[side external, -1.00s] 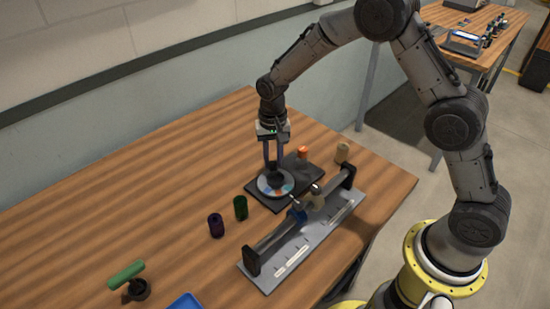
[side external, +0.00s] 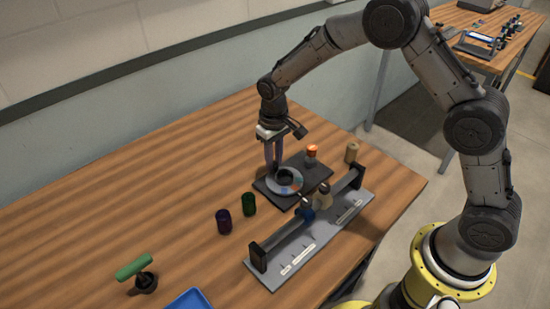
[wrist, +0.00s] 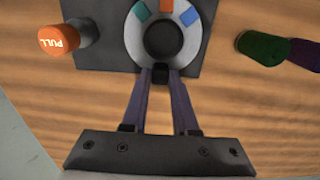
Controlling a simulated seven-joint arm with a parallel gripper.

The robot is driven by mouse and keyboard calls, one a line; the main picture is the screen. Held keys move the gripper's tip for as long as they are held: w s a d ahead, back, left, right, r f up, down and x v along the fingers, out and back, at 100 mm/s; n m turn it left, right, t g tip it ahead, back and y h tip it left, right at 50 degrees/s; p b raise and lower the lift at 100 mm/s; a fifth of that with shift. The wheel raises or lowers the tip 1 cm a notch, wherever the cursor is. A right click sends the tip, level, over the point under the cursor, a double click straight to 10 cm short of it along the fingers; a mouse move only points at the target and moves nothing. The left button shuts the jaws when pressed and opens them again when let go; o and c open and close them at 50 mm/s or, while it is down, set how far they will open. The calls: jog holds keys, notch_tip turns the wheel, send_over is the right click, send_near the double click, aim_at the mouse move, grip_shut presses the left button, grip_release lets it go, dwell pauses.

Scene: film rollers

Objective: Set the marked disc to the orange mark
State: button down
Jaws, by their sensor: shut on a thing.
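The marked disc (side external: 270,186) is a pale ring with a dark centre, lying on a dark square plate (side external: 306,180). In the wrist view the disc (wrist: 133,42) shows teal, orange and blue patches; the orange mark (wrist: 166,5) is at the top picture edge, on the far side from my fingers. My gripper (wrist: 160,73) is shut, its fingers converging on a small dark piece at the disc's near rim. Whether that piece is part of the disc is hard to tell. In the side view my gripper (side external: 273,168) reaches down at the disc's back left rim.
An orange-topped knob marked PULL (wrist: 58,40) stands on the plate's corner. Green (side external: 249,204) and purple (side external: 224,221) cylinders stand left of the plate, a tan one (side external: 351,153) to its right. A grey rail fixture (side external: 330,228) lies in front.

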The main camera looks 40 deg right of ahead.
jog(key=shift+r, duration=0.1)
dwell(0.3)
jog(key=c, duration=0.7)
grip_release()
notch_tip(320, 180, up, 14)
jog(key=shift+f, duration=0.15)
